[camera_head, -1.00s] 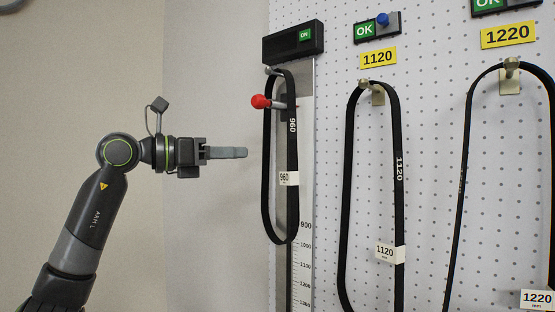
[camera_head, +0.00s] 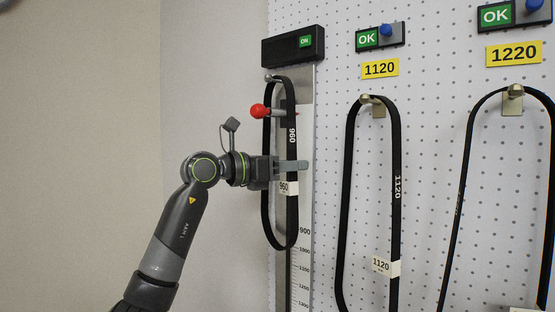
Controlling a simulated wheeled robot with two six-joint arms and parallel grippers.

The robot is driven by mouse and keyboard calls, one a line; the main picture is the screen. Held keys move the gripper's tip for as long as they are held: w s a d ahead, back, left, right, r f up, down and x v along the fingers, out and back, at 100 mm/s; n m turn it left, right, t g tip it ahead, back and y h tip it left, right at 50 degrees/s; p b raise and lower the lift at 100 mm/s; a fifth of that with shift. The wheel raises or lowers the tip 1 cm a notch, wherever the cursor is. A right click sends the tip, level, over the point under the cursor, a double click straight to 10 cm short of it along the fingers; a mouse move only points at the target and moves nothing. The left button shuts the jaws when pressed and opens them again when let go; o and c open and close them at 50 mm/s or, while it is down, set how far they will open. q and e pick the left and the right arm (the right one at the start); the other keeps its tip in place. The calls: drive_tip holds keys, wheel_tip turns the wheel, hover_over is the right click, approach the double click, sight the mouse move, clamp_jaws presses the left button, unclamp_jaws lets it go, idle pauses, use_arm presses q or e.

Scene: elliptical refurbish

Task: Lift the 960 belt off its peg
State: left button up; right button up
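The 960 belt (camera_head: 266,215), a narrow black loop with a white 960 tag (camera_head: 289,188), hangs from its peg (camera_head: 268,77) on the measuring stand at the left of the board. My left gripper (camera_head: 300,166) reaches in from the left at mid-height of the belt. Its grey fingers overlap the belt's right strand, just above the tag. The fingers are seen from the side, so neither their gap nor any contact with the belt is clear. My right gripper is out of view.
A lever with a red knob (camera_head: 258,111) sits below the peg, above my gripper. A black box with a green ON light (camera_head: 291,46) is above. The 1120 belt (camera_head: 396,150) and 1220 belt (camera_head: 467,150) hang to the right. Left of the stand is bare wall.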

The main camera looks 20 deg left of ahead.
use_arm(q)
drive_tip(key=x, duration=0.2)
drive_tip(key=shift+w+d+p, duration=0.2)
drive_tip(key=shift+d+p, duration=0.05)
drive_tip(key=shift+p, duration=0.15)
drive_tip(key=shift+c, duration=0.4)
clamp_jaws()
